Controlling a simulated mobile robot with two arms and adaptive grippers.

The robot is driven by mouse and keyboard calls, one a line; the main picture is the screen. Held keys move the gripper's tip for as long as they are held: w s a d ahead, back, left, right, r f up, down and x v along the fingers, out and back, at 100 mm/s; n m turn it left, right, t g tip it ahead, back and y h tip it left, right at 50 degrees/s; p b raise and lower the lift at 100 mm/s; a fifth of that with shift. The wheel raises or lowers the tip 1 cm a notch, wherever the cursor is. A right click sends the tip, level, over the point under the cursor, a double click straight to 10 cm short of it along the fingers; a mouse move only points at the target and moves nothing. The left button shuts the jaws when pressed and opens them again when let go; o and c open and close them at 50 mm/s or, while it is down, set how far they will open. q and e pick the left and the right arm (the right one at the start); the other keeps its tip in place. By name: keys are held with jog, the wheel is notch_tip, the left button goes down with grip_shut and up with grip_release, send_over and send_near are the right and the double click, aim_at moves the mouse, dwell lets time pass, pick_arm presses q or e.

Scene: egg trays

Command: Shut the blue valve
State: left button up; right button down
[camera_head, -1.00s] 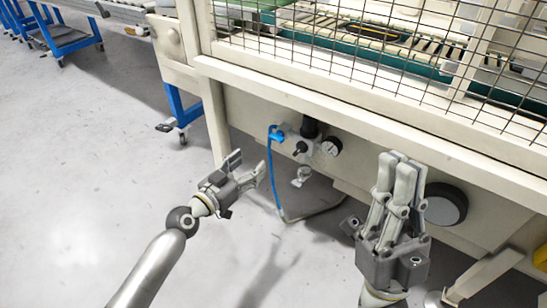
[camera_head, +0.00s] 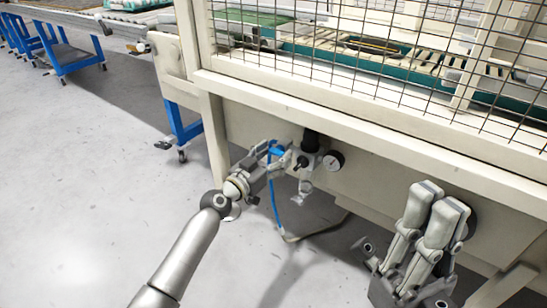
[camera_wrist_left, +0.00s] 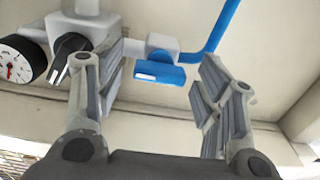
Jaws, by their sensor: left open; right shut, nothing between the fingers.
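The blue valve (camera_head: 276,149) sits at the left end of the pneumatic unit (camera_head: 309,146) under the machine's frame. In the left wrist view the blue valve (camera_wrist_left: 160,73) shows between my two spread fingers, with a blue hose (camera_wrist_left: 222,28) rising beside it. My left gripper (camera_head: 270,163) is open around the valve area; it also shows in the left wrist view (camera_wrist_left: 168,90). I cannot tell whether a finger touches the valve. My right gripper (camera_head: 433,208) is shut and empty, lower right, in front of the machine.
A pressure gauge (camera_head: 334,160) and a black knob (camera_wrist_left: 72,55) sit close to the valve. A blue hose (camera_head: 274,195) hangs down to the floor. The machine's cream beam (camera_head: 370,135) runs above. Open floor (camera_head: 90,220) lies to the left.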

pick_arm(q)
jog(key=c, duration=1)
